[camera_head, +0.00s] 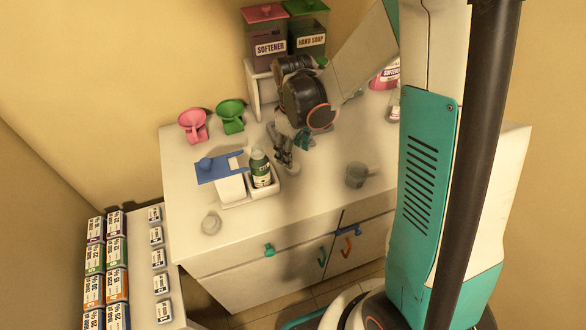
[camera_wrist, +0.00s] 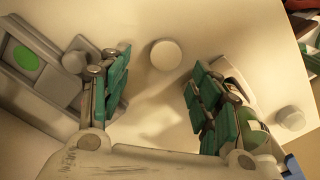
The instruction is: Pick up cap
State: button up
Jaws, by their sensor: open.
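A pale round cap (camera_wrist: 166,54) lies on the white top in the wrist view, beyond the gap between my fingertips. My gripper (camera_wrist: 157,78) is open, with green-padded fingers apart and nothing between them. In the head view, my gripper (camera_head: 284,157) hangs over the worktop just right of a green-labelled bottle (camera_head: 261,170). A second pale round piece (camera_wrist: 290,117) is at the right of the wrist view. A pale round object (camera_head: 211,223) sits near the worktop's front left; I cannot tell which wrist-view piece it matches.
Pink (camera_head: 193,125) and green (camera_head: 230,116) scoops stand behind. The worktop's front strip is mostly clear.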

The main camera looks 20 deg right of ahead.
jog(key=f, duration=0.1)
jog(key=f+b, duration=0.1)
jog(key=f, duration=0.1)
jog(key=f+b, duration=0.1)
jog(key=f, duration=0.1)
jog(key=shift+s+a+f, duration=0.1)
jog(key=shift+s+a, duration=0.15)
jog(key=shift+c, duration=0.6)
jog(key=c, duration=0.7)
